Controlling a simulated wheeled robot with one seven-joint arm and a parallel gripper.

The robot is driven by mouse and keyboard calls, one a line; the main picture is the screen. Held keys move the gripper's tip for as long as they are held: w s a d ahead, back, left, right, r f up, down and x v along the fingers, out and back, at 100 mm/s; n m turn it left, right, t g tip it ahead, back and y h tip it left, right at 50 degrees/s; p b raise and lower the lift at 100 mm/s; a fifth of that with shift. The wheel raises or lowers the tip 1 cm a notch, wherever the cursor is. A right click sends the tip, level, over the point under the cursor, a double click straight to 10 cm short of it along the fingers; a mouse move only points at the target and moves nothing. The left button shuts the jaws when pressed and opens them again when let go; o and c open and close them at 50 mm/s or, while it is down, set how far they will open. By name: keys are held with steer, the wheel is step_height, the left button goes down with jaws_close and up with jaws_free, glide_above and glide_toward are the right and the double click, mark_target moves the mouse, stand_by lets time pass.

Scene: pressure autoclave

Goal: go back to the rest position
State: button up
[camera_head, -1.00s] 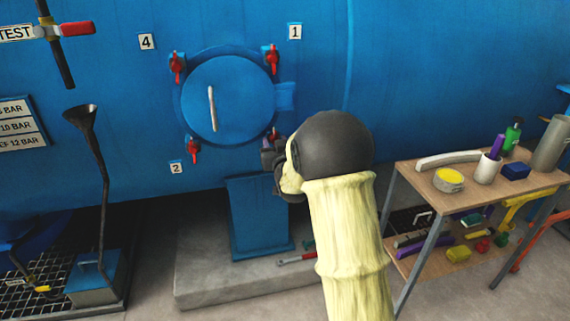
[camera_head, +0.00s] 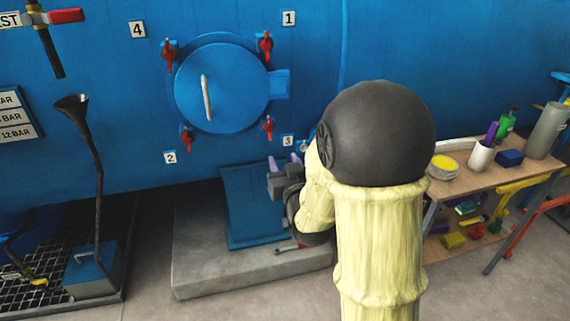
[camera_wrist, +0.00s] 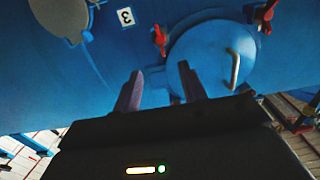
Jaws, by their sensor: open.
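My gripper (camera_head: 285,164) is in front of the blue autoclave, below and right of the round door (camera_head: 221,88). In the wrist view my gripper (camera_wrist: 160,88) shows two purple-grey fingers, apart and with nothing between them. The door is closed and has a pale vertical handle (camera_head: 207,97). Red clamp levers sit around it: upper left (camera_head: 170,53), upper right (camera_head: 265,46), lower left (camera_head: 187,140) and lower right (camera_head: 268,127). The gripper is clear of the lower right lever. My arm hides part of the vessel and the cart.
A wooden-topped cart (camera_head: 470,185) with bottles, a cup and a yellow tin stands at the right. A blue pedestal (camera_head: 250,210) stands on a concrete slab (camera_head: 200,275) below the door. A funnel on a pipe (camera_head: 85,130) and a floor grate (camera_head: 45,265) are at the left.

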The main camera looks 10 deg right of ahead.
steer(key=shift+s+f, duration=0.1)
stand_by(0.3)
steer(key=s+f+g, duration=0.7)
steer(key=s+g, duration=0.1)
steer(key=s, duration=0.2)
steer(key=s+f+g, duration=0.6)
steer(key=s+g, duration=0.1)
steer(key=s, duration=0.4)
step_height(320, 180, up, 27)
steer(key=p, duration=2.7)
steer(key=shift+a, duration=0.1)
